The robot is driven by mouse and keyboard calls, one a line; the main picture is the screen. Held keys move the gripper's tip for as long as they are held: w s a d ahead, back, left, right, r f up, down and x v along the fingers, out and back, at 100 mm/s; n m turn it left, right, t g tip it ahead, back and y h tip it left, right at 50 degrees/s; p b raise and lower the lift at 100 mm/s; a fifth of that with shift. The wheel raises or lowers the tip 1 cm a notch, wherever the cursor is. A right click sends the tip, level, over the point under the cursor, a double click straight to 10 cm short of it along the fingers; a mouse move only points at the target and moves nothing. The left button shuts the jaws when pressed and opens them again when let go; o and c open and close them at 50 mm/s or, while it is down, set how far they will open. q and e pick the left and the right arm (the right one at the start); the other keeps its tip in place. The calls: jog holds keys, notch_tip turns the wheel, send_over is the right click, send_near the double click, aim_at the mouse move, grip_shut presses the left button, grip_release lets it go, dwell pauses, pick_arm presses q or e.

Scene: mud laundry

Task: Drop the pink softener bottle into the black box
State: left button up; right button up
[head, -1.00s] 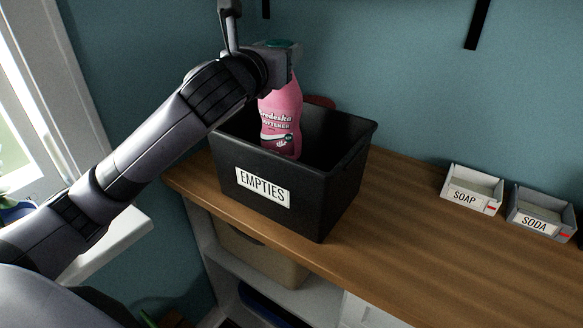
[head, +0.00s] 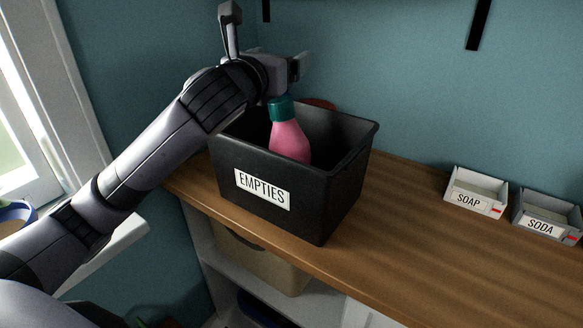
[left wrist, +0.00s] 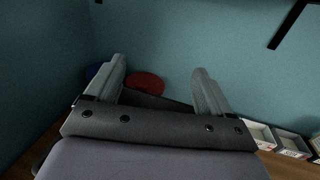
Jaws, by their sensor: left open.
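The pink softener bottle (head: 288,138) with its green cap is in the black box (head: 290,205) labelled EMPTIES, leaning, with its cap and shoulder above the near rim. Its lower part is hidden behind the box's front wall. My left gripper (head: 300,66) is above the back of the box, open and empty, apart from the bottle. In the left wrist view its two fingers (left wrist: 158,90) stand wide apart with nothing between them. Part of the box's dark rim shows beyond them. My right gripper is not in view.
A red round thing (head: 320,104) is behind the box, against the wall. Small trays labelled SOAP (head: 476,193) and SODA (head: 546,217) stand to the right on the wooden counter (head: 400,235). The counter between box and trays is clear. A beige bin (head: 262,262) sits on the shelf below.

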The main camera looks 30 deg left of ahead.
pick_arm(q)
jog(key=s+p, duration=0.2)
jog(key=s, duration=0.5)
jog(key=shift+d, duration=0.35)
jog(key=shift+s, duration=0.15)
